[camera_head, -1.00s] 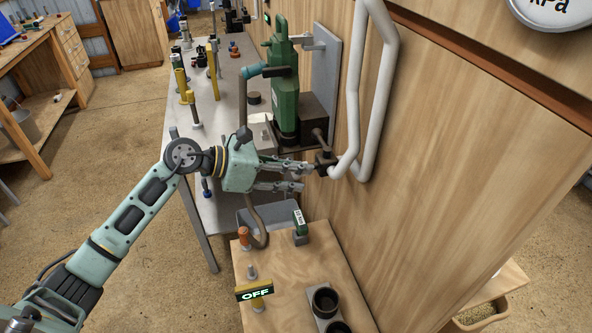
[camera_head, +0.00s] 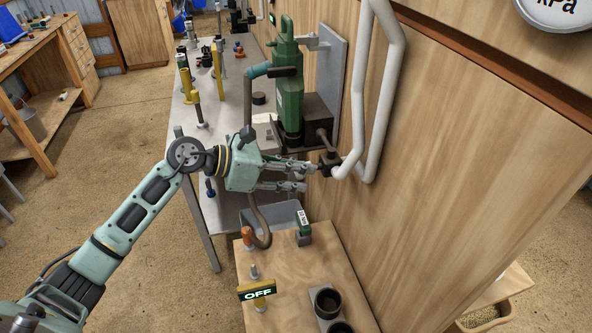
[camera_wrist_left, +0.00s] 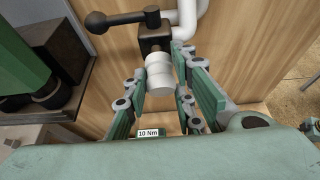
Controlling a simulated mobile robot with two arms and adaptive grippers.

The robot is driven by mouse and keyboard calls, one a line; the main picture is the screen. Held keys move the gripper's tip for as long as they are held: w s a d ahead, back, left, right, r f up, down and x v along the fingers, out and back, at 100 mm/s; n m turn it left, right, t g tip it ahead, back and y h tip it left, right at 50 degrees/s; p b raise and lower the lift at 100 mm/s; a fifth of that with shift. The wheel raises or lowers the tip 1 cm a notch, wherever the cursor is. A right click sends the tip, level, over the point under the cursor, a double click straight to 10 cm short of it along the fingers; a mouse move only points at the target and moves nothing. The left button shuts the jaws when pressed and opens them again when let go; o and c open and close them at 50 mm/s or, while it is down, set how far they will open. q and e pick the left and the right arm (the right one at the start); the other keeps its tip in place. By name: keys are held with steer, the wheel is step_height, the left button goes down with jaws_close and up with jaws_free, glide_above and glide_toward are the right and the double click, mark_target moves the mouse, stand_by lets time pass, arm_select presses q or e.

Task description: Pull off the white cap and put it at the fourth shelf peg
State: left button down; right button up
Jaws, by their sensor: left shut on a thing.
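The white cap (camera_wrist_left: 159,75) shows in the left wrist view as a short white cylinder. It sits at the dark valve block (camera_wrist_left: 153,38) on the white pipe, between my left gripper's fingers. My left gripper (camera_head: 308,178) is shut on the cap, beside the valve block (camera_head: 329,163) in the head view. Whether the cap still touches the block I cannot tell. The low wooden shelf (camera_head: 290,268) below holds a short grey peg (camera_head: 254,272) and an orange-topped piece (camera_head: 247,235); which is the fourth peg is unclear. My right gripper is not in view.
The white pipe (camera_head: 385,110) and wooden wall are close beyond the gripper. A green machine (camera_head: 289,90) stands behind it. A black lever (camera_wrist_left: 120,19) juts from the valve.

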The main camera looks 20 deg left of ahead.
arm_select(q)
steer(key=s+a+b, duration=0.2)
steer(key=a, duration=0.1)
steer(key=shift+s+a+b, duration=0.2)
steer(key=shift+b, duration=0.1)
stand_by(0.4)
